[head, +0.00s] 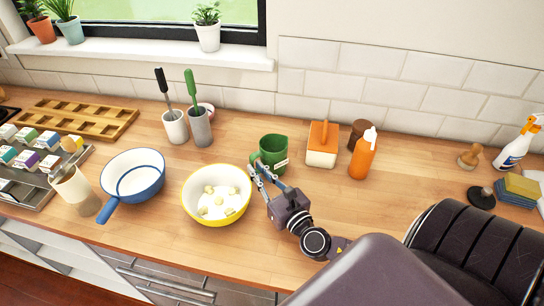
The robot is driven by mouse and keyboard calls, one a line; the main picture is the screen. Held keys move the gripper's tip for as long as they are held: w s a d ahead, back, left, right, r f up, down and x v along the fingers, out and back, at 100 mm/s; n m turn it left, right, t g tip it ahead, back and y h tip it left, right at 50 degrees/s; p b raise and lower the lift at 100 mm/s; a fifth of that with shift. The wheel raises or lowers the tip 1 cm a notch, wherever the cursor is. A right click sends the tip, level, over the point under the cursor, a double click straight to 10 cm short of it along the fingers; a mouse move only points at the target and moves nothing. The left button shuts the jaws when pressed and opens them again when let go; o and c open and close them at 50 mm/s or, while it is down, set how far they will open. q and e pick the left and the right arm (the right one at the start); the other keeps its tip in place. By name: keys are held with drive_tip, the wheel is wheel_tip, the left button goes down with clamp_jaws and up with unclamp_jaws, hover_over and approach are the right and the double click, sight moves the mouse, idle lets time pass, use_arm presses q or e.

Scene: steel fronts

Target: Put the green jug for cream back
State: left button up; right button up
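The green jug (273,150) stands upright on the wooden counter in the middle of the head view, with a pale label low on its side and its handle toward the left. My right gripper (259,172) is at the jug's near left side, close to the handle. Its two fingers look spread, with a gap between them. Whether they touch the handle is too small to tell. My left gripper is not in view.
A yellow-rimmed bowl (216,208) with pale pieces stands just left of the gripper. An orange-and-white box (322,148) and an orange bottle (363,156) stand right of the jug. Two utensil pots stand behind left. Bare counter (405,185) lies at the right.

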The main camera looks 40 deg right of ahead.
drive_tip(key=s, duration=0.2)
drive_tip(key=s+b, duration=0.1)
drive_tip(key=s, duration=0.3)
drive_tip(key=shift+s+a+f+b, duration=0.1)
drive_tip(key=shift+s+a+b, duration=0.15)
drive_tip(key=shift+s+b, duration=0.15)
drive_tip(key=shift+s+a, duration=0.1)
drive_tip(key=shift+s, duration=0.7)
